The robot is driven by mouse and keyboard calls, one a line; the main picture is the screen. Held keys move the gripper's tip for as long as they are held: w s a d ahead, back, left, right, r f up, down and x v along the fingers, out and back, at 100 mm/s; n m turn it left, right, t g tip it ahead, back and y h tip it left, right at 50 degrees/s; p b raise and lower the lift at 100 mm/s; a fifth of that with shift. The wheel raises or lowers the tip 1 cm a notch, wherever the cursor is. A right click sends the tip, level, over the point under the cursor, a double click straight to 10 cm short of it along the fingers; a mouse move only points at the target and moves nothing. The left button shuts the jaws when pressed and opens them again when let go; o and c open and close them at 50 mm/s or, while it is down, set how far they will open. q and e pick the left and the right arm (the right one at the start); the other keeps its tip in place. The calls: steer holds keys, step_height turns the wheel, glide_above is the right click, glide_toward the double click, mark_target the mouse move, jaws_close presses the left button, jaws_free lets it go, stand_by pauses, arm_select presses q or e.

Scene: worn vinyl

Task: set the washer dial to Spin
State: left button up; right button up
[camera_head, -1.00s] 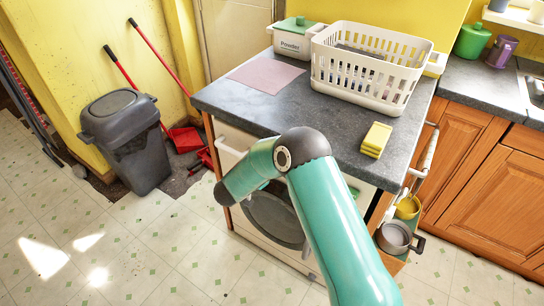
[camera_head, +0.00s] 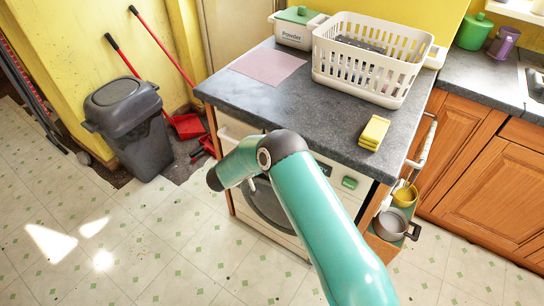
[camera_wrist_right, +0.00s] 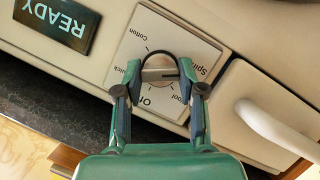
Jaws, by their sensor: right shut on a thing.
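The washer (camera_head: 268,212) stands under the dark counter, its front partly hidden by my right arm. In the right wrist view, the washer dial (camera_wrist_right: 160,68) is a round knob on a light label plate, seen upside down. Readable words around it include Cotton, Spin and parts of Off, Quick and Wool. My right gripper (camera_wrist_right: 159,74) has a finger on each side of the dial and is shut on it. Which word the dial points at, I cannot tell. In the head view my arm hides the right gripper and dial. My left gripper is not in view.
A dark display reading READY (camera_wrist_right: 56,22) and a white handle (camera_wrist_right: 275,130) flank the dial. A grey bin (camera_head: 128,125) stands left.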

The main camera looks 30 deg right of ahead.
steer(key=shift+s+d+f, duration=0.15)
steer(key=shift+s+f, duration=0.1)
steer(key=o, duration=1.1)
steer(key=shift+d, duration=0.1)
steer(key=shift+o, duration=0.2)
steer(key=shift+w+r, duration=0.1)
steer(key=shift+r, duration=0.05)
steer(key=shift+a, duration=0.2)
steer(key=v, duration=1.1)
steer(key=shift+a, duration=0.4)
steer(key=shift+d+r, duration=0.1)
